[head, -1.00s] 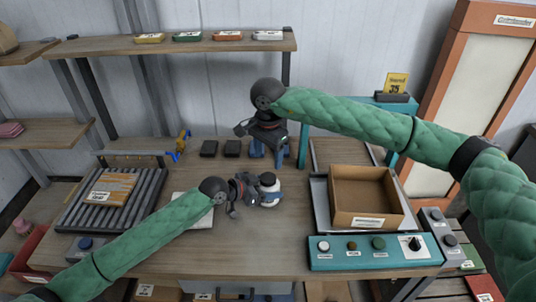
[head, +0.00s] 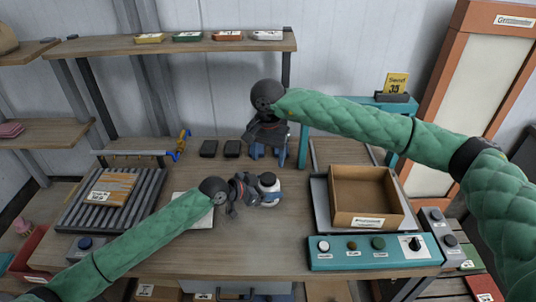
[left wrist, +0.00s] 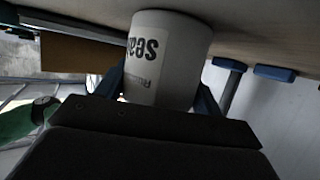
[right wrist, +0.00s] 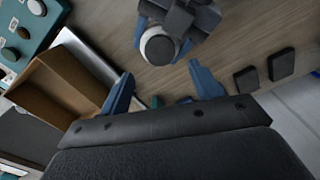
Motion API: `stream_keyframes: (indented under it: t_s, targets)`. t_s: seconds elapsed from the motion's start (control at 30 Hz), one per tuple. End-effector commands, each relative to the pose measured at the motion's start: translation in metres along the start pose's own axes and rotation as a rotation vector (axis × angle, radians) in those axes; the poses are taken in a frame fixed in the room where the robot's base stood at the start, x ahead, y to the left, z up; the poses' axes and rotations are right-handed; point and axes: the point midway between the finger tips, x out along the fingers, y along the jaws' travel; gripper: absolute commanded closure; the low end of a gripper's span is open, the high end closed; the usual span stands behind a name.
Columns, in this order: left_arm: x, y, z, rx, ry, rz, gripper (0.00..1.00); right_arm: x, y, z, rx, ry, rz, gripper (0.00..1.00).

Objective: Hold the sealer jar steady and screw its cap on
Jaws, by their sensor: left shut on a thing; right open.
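In the left wrist view the jar (left wrist: 165,60) shows black lettering, partly cut off. My left gripper (head: 262,192) is shut around the jar from the left. My right gripper (head: 269,154) is open and empty, behind the jar and above the table, with its blue fingers pointing down. In the right wrist view the jar's round top (right wrist: 158,47) lies beyond the fingertips. I cannot tell whether that top is the cap.
A cardboard box (head: 366,193) sits on a tray at right, behind a teal control panel (head: 375,252). Two dark blocks (head: 220,148) lie left of my right gripper. A roller stand (head: 110,205) is at left. The table front of the jar is clear.

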Motion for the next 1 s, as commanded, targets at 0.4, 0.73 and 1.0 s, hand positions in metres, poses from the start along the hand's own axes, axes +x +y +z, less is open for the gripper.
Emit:
stream_keyframes:
  t_s: [0.4, 0.73, 1.0]
  targets:
    - [0.0, 0.0, 0.001, 0.0, -0.001, 0.0, 0.96, 0.049, 0.0, 0.001, 0.0, -0.002, 0.001, 0.36]
    - [0.0, 0.0, 0.001, 0.0, -0.001, 0.0, 0.96, 0.076, 0.0, 0.0, 0.001, -0.001, 0.0, 0.36]
    - [0.0, 0.0, 0.001, 0.0, -0.001, 0.0, 0.96, 0.077, 0.0, 0.0, 0.001, 0.0, 0.0, 0.44]
